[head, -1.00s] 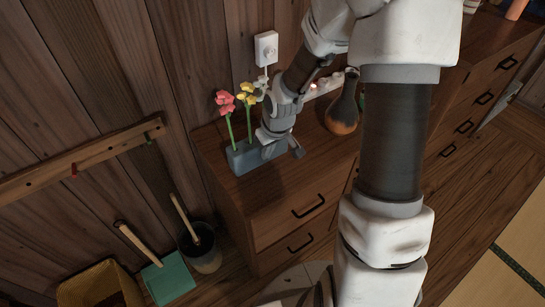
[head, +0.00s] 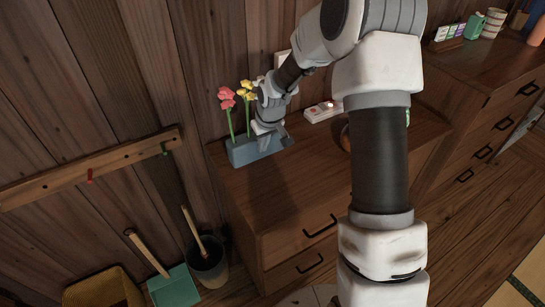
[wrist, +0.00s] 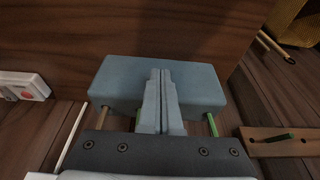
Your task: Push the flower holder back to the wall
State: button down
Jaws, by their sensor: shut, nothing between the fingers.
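The flower holder (head: 242,155) is a blue-grey block with a pink flower (head: 227,99) and a yellow flower (head: 247,90) standing upright in it. It sits on the wooden cabinet top (head: 300,178), close to the plank wall (head: 190,60); I cannot tell whether it touches it. My gripper (head: 279,139) is at the holder's front right, fingers together and empty. In the wrist view, the shut fingers (wrist: 161,75) lie in front of the holder (wrist: 118,78) and hide its middle. Contact between them looks likely but is not clear.
A white power strip (head: 322,111) lies right of the holder. A dark vase is mostly hidden behind my arm. A peg rail (head: 110,160) is on the left wall. A dark bucket (head: 208,265), green dustpan (head: 174,288) and yellow basket (head: 103,290) stand below. The front cabinet top is clear.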

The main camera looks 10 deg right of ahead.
jog(key=w, duration=0.1)
jog(key=w+a, duration=0.1)
jog(key=w, duration=0.3)
jog(key=shift+w+a, duration=0.25)
jog(key=shift+a, duration=0.15)
jog(key=shift+s, duration=0.2)
